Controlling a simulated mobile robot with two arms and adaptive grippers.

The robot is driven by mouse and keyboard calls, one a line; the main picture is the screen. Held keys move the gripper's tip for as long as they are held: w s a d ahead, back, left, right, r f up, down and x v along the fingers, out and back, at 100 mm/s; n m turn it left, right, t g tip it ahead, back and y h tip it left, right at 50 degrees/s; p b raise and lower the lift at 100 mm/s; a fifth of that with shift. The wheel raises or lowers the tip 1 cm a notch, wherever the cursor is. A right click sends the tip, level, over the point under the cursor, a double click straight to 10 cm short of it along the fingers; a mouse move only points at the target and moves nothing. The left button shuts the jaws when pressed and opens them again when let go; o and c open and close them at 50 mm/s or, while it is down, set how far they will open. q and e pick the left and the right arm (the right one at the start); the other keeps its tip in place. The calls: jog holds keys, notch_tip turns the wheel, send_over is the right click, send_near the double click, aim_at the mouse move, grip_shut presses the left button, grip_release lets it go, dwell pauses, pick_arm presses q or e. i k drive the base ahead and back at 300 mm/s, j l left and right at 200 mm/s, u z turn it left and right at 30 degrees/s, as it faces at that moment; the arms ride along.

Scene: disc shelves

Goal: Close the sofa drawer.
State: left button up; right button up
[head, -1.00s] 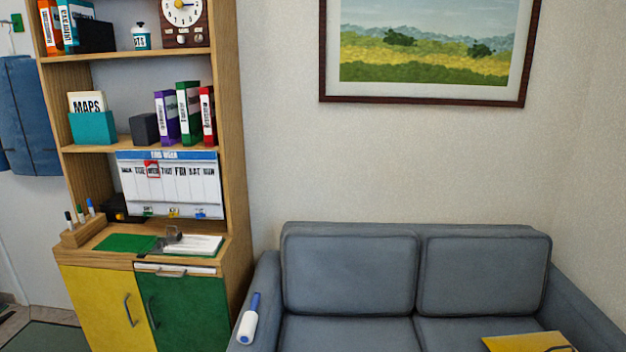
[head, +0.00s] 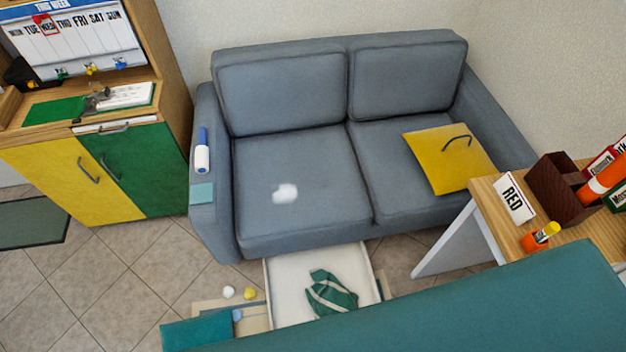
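The grey sofa (head: 290,185) stands against the wall. Its white drawer (head: 289,278) is pulled out on the floor side, under the left seat. A green and white striped cloth (head: 331,296) lies in the drawer. The drawer's front end is hidden behind a large teal surface (head: 430,305) in the foreground. Neither of my grippers is in view.
A white ball (head: 228,292) and a yellow ball (head: 250,293) lie left of the drawer, near a flat beige piece (head: 215,312). A wooden table (head: 520,225) stands at the right. Tiled floor (head: 120,270) is open at the left.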

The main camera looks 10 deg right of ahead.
aim_at(287, 276)
jog(key=k+j, duration=0.1)
jog(key=k, duration=0.8)
jog(key=k+j, duration=0.65)
jog(key=k, duration=0.1)
